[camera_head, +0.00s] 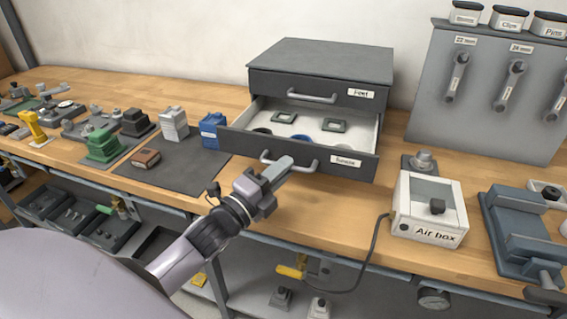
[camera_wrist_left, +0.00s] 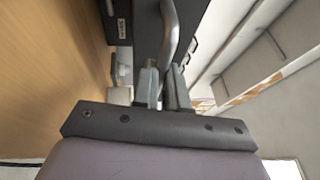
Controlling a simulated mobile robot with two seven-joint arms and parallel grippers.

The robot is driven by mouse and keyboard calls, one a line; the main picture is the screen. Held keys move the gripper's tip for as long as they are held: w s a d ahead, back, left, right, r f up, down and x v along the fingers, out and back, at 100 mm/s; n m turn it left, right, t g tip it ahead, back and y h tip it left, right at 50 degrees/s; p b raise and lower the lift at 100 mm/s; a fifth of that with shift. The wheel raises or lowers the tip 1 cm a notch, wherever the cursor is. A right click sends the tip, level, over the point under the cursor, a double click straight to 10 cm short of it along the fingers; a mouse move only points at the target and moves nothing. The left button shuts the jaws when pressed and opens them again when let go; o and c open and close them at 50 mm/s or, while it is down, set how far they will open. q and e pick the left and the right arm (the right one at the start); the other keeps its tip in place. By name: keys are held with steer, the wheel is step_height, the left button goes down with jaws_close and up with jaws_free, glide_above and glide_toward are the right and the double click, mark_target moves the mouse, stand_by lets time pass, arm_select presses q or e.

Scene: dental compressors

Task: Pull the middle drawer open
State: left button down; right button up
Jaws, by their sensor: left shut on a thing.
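A dark grey drawer cabinet (camera_head: 320,62) stands on the bench against the wall. Its top drawer (camera_head: 318,90), labelled "Feet", is shut. The drawer below it (camera_head: 340,163) is pulled out, showing a light interior with several small dark parts. Anything beneath that drawer is hidden. My left gripper (camera_head: 284,164) is shut on the open drawer's grey bar handle (camera_head: 305,166). In the left wrist view, the handle (camera_wrist_left: 171,35) runs down to between the fingers of the left gripper (camera_wrist_left: 165,82). My right gripper is not in view.
An air box (camera_head: 429,208) with a hose stands right of the drawer, with a blue-grey vise-like fixture (camera_head: 525,230) beyond. A dark mat (camera_head: 172,165) with a brown box and a blue block (camera_head: 211,131) lies left. Bare bench shows right of the gripper.

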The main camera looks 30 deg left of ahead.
arm_select(q)
steer(key=shift+s, duration=0.15)
steer(key=c, duration=1.2)
jaws_free()
steer(key=shift+o, duration=0.2)
steer(key=b+v, duration=0.1)
steer(key=v, duration=0.6)
steer(key=shift+s, duration=0.1)
